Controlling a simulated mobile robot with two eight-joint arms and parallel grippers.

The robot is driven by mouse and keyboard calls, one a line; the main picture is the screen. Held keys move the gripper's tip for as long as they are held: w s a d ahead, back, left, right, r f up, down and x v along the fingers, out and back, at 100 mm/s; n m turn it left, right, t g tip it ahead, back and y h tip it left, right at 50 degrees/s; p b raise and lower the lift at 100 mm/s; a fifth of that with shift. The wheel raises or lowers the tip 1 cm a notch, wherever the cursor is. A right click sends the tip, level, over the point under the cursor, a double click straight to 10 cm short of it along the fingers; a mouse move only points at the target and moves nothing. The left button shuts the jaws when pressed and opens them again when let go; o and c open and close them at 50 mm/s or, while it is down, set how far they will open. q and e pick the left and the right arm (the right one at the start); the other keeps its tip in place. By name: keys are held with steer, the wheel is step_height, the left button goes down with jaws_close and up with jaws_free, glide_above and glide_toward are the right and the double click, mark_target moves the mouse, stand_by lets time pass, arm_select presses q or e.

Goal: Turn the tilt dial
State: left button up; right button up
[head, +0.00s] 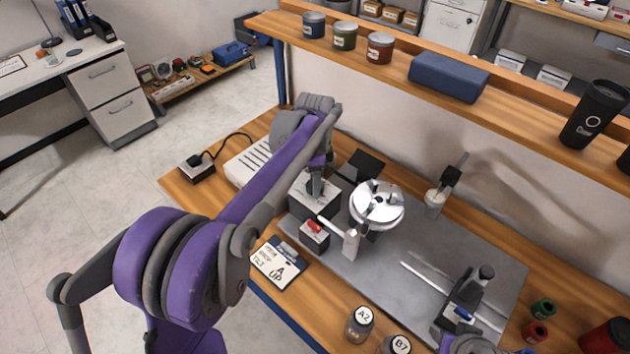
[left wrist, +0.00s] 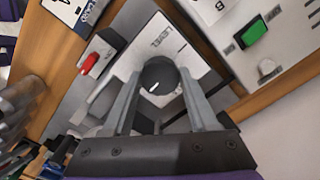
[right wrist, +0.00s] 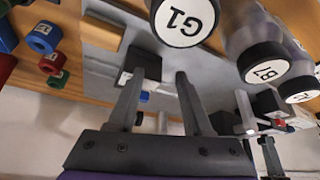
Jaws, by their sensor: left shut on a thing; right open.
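The tilt dial (left wrist: 158,76) is a round black knob with a white mark. It stands on a pale panel (left wrist: 160,38) lettered "LEVEL". In the left wrist view my left gripper (left wrist: 158,88) is shut on the dial, one finger on each side. In the head view my left gripper (head: 317,186) is over the grey box that bears the panel, and mostly hides the dial. My right gripper (right wrist: 160,78) is open, with nothing between its fingers, above the grey plate.
A silver round chuck (head: 377,203) stands just right of the dial's box. A red switch (head: 315,226) is in front, beside a card (head: 278,263). Labelled jars (head: 360,322) stand at the front edge. A shelf (head: 400,80) overhangs the back. The grey plate's middle (head: 440,235) is mostly clear.

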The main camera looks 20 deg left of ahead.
arm_select(q)
steer(key=shift+m, duration=0.5)
steer(key=o, duration=1.4)
step_height(320, 180, up, 11)
steer(key=shift+f+p, duration=0.1)
steer(key=shift+p, duration=0.25)
arm_select(e)
steer(key=shift+w+r, duration=0.15)
steer(key=shift+r, duration=0.3)
arm_select(q)
step_height(320, 180, up, 7)
steer(key=p, duration=0.3)
steer(key=shift+w+p, duration=0.1)
steer(key=shift+p, duration=0.3)
arm_select(e)
step_height(320, 180, up, 6)
steer(key=w, duration=0.2)
steer(key=shift+w+f, duration=0.2)
steer(key=shift+f, duration=0.05)
